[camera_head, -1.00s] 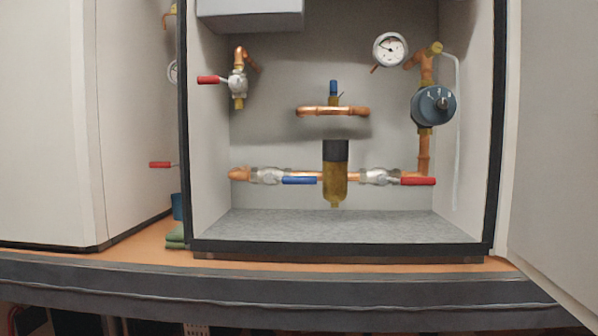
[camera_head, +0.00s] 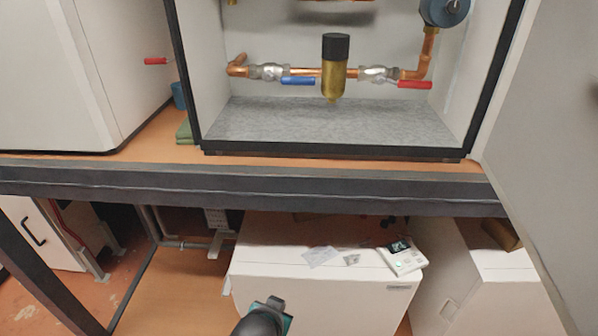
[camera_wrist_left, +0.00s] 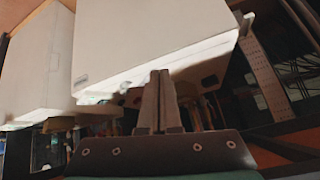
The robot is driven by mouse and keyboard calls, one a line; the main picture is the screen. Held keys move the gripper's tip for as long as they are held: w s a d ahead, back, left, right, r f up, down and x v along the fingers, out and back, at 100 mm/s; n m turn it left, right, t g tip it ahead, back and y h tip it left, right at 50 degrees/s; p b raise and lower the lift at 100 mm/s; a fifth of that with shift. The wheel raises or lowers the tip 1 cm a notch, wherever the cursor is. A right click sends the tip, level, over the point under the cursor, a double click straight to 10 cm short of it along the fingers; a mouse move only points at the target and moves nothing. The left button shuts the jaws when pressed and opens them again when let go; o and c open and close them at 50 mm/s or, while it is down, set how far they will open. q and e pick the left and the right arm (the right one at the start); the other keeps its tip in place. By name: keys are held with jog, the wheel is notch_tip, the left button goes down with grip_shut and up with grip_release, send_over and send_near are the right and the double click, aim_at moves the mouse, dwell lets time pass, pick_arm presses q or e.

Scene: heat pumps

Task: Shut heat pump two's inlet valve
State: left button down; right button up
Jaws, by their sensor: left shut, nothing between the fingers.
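Inside the open cabinet, a valve with a blue lever (camera_head: 298,81) sits on the copper pipe left of a brass filter with a black cap (camera_head: 334,66). A valve with a red lever (camera_head: 414,85) sits on the same pipe to the right. Both levers lie horizontal, along the pipe. No label shows which valve is the inlet. In the left wrist view my left gripper (camera_wrist_left: 160,75) is shut and empty, pointing toward white boxes. It is away from the valves. In the head view a dark piece of my arm shows at the bottom. My right gripper is not seen.
The cabinet stands on an orange-topped bench with a dark front edge (camera_head: 250,178). Its open door (camera_head: 545,120) stands at the right. A neighbouring white cabinet (camera_head: 60,80) is at the left. Below, a white unit (camera_head: 310,285) carries a small white device (camera_head: 403,256).

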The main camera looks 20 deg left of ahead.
pick_arm(q)
jog(key=w+r+n+t+y+p, duration=0.1)
jog(key=w+r+t, duration=0.2)
jog(key=r, duration=1.2)
jog(key=w+r+n+t+y+p, duration=0.1)
jog(key=w+r+t, duration=0.3)
jog(key=r, duration=1.2)
jog(key=w+a+r+n+t+y+p, duration=0.1)
jog(key=w+r+n+t+p, duration=0.1)
jog(key=w+r, duration=0.7)
notch_tip(320, 180, up, 6)
jog(key=shift+w+r+t+y+p, duration=0.2)
jog(key=shift+t+y+p, duration=0.3)
jog(key=shift+t, duration=0.5)
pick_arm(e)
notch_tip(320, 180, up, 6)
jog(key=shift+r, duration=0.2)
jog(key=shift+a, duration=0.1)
pick_arm(q)
jog(key=shift+r, duration=0.1)
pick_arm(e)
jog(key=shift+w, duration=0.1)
